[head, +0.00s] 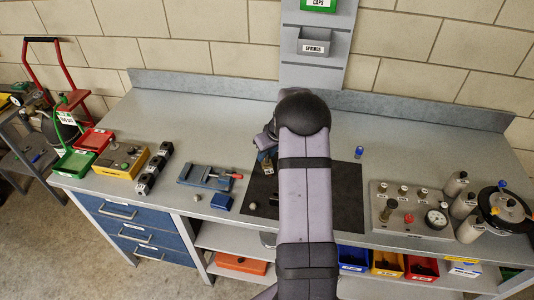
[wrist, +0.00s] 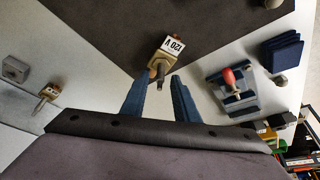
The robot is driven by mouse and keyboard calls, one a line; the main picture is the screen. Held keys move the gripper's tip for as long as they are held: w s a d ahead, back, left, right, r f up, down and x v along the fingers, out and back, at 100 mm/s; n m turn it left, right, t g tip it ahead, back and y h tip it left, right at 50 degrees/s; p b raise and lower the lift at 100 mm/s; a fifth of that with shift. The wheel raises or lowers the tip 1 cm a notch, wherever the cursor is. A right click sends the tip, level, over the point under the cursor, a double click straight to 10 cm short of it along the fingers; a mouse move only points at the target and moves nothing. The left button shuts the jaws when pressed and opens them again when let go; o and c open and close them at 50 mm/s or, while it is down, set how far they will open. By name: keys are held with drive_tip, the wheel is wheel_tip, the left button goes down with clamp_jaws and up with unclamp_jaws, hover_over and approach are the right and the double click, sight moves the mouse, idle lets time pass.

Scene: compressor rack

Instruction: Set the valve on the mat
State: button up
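The valve (wrist: 170,50) is a small tan, brass-like fitting with a stem and a white tag reading 120 V. In the wrist view it lies just beyond my gripper (wrist: 159,78), over the corner of the dark mat (wrist: 110,25). Two blue fingers stand apart, with the valve's stem near the gap between their tips. In the head view the valve (head: 265,159) shows below my gripper at the mat's (head: 348,196) far left corner. My arm hides the mat's middle. I cannot tell whether the valve rests on the mat or touches a finger.
A blue vise (head: 205,178) and a blue block (head: 222,202) sit left of the mat. A gauge panel (head: 405,212) stands to the right. A small blue-topped item (head: 359,152) is behind the mat. Another tagged fitting (wrist: 47,92) shows at left in the wrist view.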

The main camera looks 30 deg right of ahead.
drive_tip(key=shift+r, duration=0.1)
drive_tip(key=b+v, duration=0.3)
drive_tip(key=v, duration=0.9)
drive_tip(key=s+a+f+g, duration=0.1)
drive_tip(key=s+a+f, duration=0.15)
drive_tip(key=a, duration=0.75)
drive_tip(key=s+a+f+g, duration=0.1)
drive_tip(key=s+a+f, duration=0.1)
drive_tip(key=s+a, duration=0.6)
drive_tip(key=s+a+f+g, duration=0.2)
drive_tip(key=s+a, duration=0.6)
drive_tip(key=s, duration=0.5)
drive_tip(key=shift+a+f, duration=0.25)
drive_tip(key=shift+f, duration=0.3)
